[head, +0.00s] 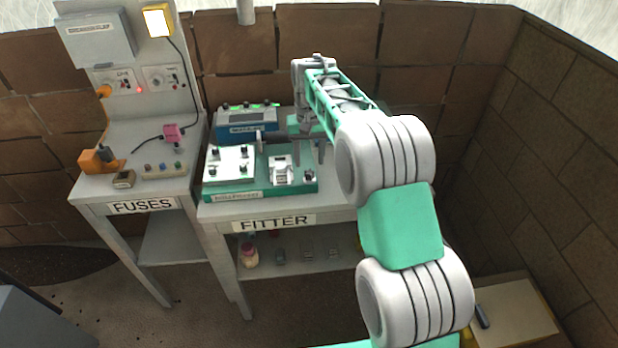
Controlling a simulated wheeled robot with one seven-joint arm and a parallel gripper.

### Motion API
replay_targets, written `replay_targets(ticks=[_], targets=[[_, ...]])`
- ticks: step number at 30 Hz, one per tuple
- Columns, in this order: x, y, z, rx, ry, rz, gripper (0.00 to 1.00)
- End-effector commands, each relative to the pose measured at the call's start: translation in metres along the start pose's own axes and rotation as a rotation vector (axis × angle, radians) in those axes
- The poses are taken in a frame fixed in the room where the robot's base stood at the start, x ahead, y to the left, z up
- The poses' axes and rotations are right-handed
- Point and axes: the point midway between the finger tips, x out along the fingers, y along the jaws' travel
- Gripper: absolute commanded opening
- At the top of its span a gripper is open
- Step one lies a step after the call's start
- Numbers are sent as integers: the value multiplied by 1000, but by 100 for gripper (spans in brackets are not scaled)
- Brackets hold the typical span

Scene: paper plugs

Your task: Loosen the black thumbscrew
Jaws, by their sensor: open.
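On the bench labelled FITTER, a green-edged fixture (260,194) carries a white plate (230,162) with several small dark knobs. Another small dark knob (309,176) stands at the fixture's right end. I cannot tell which of these dark knobs is the black thumbscrew. My gripper (308,157) points down over the right part of the fixture, with its two fingers apart and nothing seen between them. The fingertips look close to the right-end knob in the picture, but I cannot tell their height above it. My arm hides the bench's right side.
A blue device (246,124) with green-topped posts stands behind the fixture. A pale block (281,171) sits on the fixture between plate and right-end knob. The FUSES bench (140,190) at left holds an orange holder (98,160) and a pink block (172,133). A brick wall stands behind.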

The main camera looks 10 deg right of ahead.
Motion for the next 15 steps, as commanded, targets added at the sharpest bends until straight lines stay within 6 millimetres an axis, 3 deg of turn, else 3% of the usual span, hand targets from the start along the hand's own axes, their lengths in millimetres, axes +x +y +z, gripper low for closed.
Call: replay_targets(ticks=[2,11,15], targets=[[10,0,0,0,1,0,47],[9,0,0,2,1,0,47],[5,0,0,159,-1,0,47]])
